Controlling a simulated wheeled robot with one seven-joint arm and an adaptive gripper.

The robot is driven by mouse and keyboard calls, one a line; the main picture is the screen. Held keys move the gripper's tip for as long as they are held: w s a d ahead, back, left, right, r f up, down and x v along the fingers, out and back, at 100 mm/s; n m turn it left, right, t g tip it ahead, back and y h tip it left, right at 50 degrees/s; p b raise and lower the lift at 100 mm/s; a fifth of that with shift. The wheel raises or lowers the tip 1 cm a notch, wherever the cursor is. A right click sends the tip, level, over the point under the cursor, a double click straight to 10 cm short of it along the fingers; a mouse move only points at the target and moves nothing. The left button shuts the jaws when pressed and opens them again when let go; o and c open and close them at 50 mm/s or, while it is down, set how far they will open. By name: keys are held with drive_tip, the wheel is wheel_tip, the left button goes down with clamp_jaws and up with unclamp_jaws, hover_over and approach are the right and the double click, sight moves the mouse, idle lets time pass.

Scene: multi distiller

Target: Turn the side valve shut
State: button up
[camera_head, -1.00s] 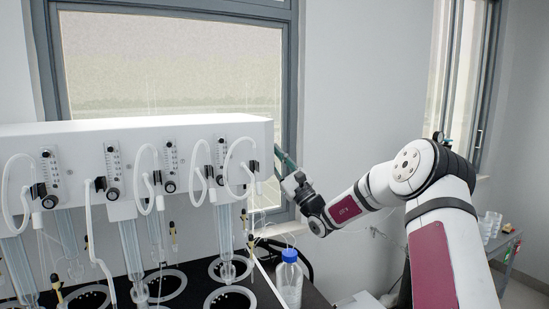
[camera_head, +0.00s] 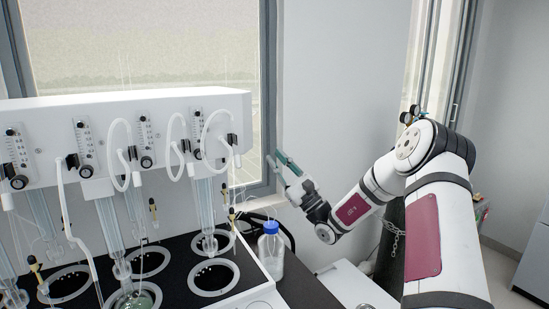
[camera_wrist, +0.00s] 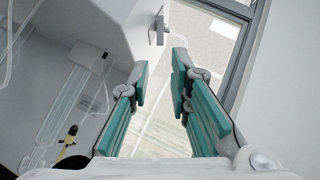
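The side valve appears in the wrist view as a small grey metal handle (camera_wrist: 158,29) on the right side of the white distiller housing (camera_wrist: 94,22). In the head view the housing (camera_head: 190,103) is a long white box at left; the valve on its right end is too small to make out clearly. My gripper (camera_wrist: 160,75) has teal finger pads. They stand apart with nothing between them, and the valve shows beyond the fingertips, a little above the gap. In the head view my gripper (camera_head: 277,161) is just right of the housing's right end, apart from it.
A clear bottle with a blue cap (camera_head: 271,250) stands on the black bench below my gripper. Glass tubes and white hoses (camera_head: 215,130) hang from the housing front. The window frame (camera_head: 268,90) and white wall (camera_head: 340,100) are behind. A chained dark cylinder (camera_head: 392,240) stands behind my arm.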

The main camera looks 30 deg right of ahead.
drive_tip(key=c, duration=0.3)
drive_tip(key=shift+w+r+n, duration=0.15)
drive_tip(key=shift+n, duration=0.25)
clamp_jaws()
drive_tip(key=s+d+r+n+g+h+b, duration=0.1)
drive_tip(key=d+r+n+g+h+b, duration=0.25)
drive_tip(key=r+n+b, duration=0.3)
drive_tip(key=s+d+r+n+g+h+b, duration=0.1)
drive_tip(key=d+r+n+g+h+b, duration=0.15)
drive_tip(key=r+n+g+b, duration=0.3)
drive_tip(key=w+a+f+n+t+p, duration=0.1)
drive_tip(key=w+a+p, duration=0.2)
drive_tip(key=w+a, duration=0.3)
drive_tip(key=shift+d+x, duration=0.2)
drive_tip(key=shift+x, duration=1.7)
